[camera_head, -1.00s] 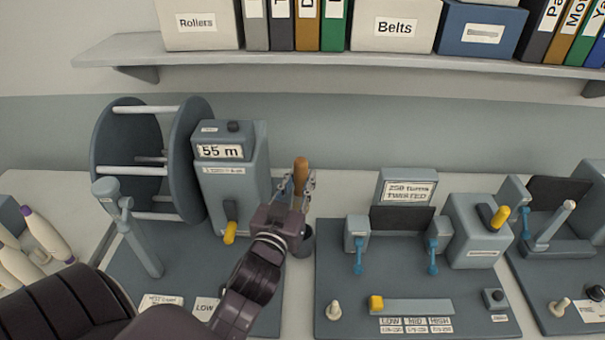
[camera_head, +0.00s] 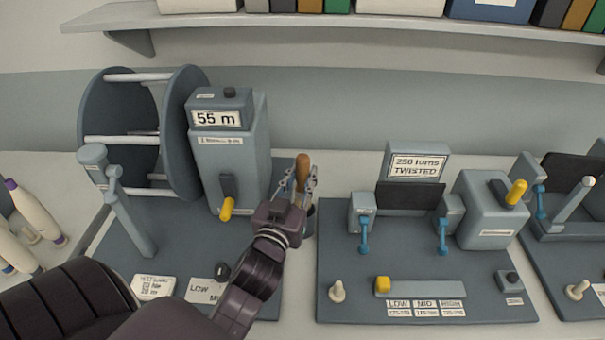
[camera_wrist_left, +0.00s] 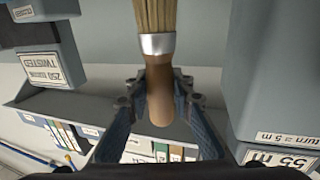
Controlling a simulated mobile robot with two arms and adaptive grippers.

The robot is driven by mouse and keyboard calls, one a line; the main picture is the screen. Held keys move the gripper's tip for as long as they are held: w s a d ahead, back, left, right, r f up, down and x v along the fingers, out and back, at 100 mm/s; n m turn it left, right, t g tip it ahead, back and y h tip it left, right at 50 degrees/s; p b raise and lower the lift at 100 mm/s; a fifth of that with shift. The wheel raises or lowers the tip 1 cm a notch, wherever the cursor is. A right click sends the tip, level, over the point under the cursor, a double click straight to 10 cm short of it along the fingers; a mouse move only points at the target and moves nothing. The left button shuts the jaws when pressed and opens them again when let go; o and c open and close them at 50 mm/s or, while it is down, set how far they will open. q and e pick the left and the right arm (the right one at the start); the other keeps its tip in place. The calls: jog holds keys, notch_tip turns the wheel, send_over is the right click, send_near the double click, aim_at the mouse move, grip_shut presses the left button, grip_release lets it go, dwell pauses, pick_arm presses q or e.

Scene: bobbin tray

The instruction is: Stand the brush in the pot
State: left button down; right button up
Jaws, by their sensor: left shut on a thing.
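The brush shows its brown wooden handle (camera_head: 302,168) upright in the head view, handle end up. In the left wrist view its pale bristles (camera_wrist_left: 155,15), metal ferrule (camera_wrist_left: 157,44) and handle show. My left gripper (camera_head: 297,188) is shut on the handle, with a finger on each side; it also shows in the left wrist view (camera_wrist_left: 160,98). The dark pot (camera_head: 309,222) shows only as a sliver behind and right of the gripper. Whether the bristles are inside it is hidden. My right gripper is not in view.
A length counter (camera_head: 232,165) with a large reel (camera_head: 120,115) stands left of the brush. A twisting station (camera_head: 460,300) with blue hooks stands close on the right. Pale bobbins (camera_head: 35,215) lie at far left. A shelf (camera_head: 280,30) runs along the wall.

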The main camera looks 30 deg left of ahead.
aim_at(301, 162)
pick_arm(q)
jog(key=shift+f+b, duration=1.6)
jog(key=shift+f, duration=0.8)
jog(key=c, duration=1.6)
grip_release()
notch_tip(301, 162, up, 10)
